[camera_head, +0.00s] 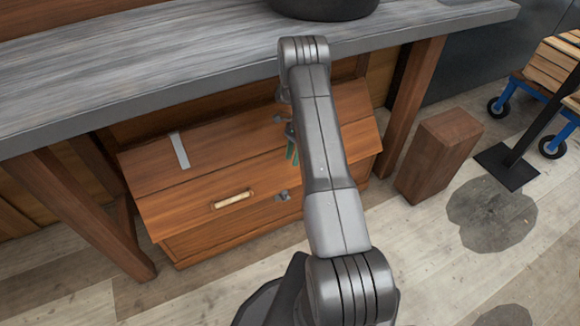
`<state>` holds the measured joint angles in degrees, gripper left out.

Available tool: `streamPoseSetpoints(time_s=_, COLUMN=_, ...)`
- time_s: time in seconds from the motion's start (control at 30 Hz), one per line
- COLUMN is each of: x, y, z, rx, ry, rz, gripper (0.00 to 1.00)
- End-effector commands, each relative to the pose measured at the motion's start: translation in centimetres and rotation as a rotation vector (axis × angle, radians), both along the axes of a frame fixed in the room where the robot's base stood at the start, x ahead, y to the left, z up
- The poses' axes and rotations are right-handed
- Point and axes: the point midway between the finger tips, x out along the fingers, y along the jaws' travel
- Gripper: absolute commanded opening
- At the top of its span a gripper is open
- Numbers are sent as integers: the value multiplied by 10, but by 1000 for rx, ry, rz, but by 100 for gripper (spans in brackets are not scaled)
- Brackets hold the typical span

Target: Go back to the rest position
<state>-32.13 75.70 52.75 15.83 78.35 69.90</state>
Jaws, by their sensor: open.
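My arm rises from the bottom of the picture to a bent joint near the bench edge. My gripper (292,150) is mostly hidden behind my own arm link. Only a small grey part and narrow green tips, which look like its fingers, show left of the link. They appear in front of the wooden chest (190,205). I see nothing held in them, though the view is partly blocked. I cannot tell the gap between the gripper and the chest.
The chest stands under a grey-topped workbench (130,75) with wooden legs. A dark round vessel (322,6) is on the bench. A wooden block (440,155) stands right of the chest. Farther right are a black post base (507,167) and a blue wheeled cart (507,98). Dark stains mark the floor.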

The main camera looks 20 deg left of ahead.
Motion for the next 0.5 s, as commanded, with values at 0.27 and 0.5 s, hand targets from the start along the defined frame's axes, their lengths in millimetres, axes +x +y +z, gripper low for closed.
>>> streamPoseSetpoints(time_s=0.27, x=5, y=0, z=8, rx=0, ry=0, rz=0, gripper=46)
streamPoseSetpoints(time_s=0.5, x=4, y=0, z=6, rx=0, ry=0, rz=0, gripper=46)
